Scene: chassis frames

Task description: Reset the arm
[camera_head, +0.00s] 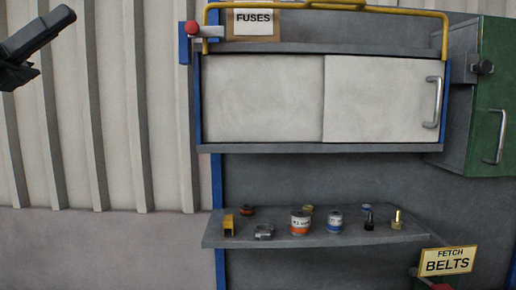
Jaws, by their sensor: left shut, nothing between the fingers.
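My left gripper (18,76) is at the upper left edge of the head view, dark and partly cut off by the frame. It is shut with nothing in it. It is held up in front of the ribbed wall, well to the left of the cabinet and the shelf, and touches nothing that I can see. My right gripper is not in view.
A cabinet (262,98) with pale sliding doors, shut, has a yellow rail above and a FUSES sign (254,19). A green door (490,100) stands at right. Below, a grey shelf (330,240) holds several small parts. A BELTS sign (447,261) is lower right.

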